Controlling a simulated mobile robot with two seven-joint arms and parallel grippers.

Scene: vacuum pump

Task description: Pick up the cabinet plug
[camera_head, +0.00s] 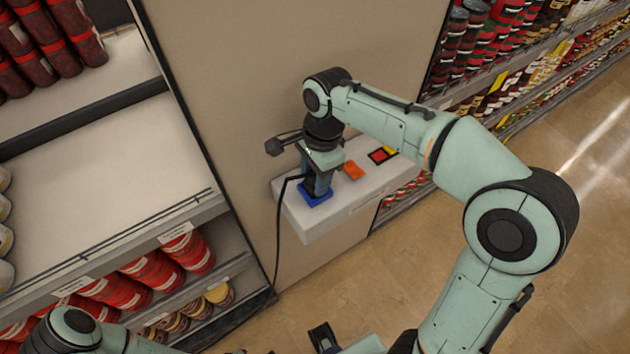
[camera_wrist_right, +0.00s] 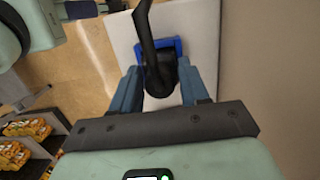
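The cabinet plug (camera_wrist_right: 160,74) is black with a dark cable and sits at a blue square socket frame (camera_head: 314,194) on a white ledge. In the head view the plug is mostly hidden by my right gripper (camera_head: 318,184), which points down over the blue frame. In the right wrist view the two blue-grey fingers of my right gripper (camera_wrist_right: 162,84) stand on either side of the plug, very close to it. I cannot tell whether they press on it. My left arm (camera_head: 75,330) shows at the bottom left; its fingers are not visible.
The white ledge (camera_head: 300,222) juts from a beige cabinet panel (camera_head: 290,40). An orange block (camera_head: 354,170) and a red-and-yellow part (camera_head: 382,155) sit on it. The black cable (camera_head: 279,230) hangs down to the floor. Stocked shelves stand on both sides; the floor at right is clear.

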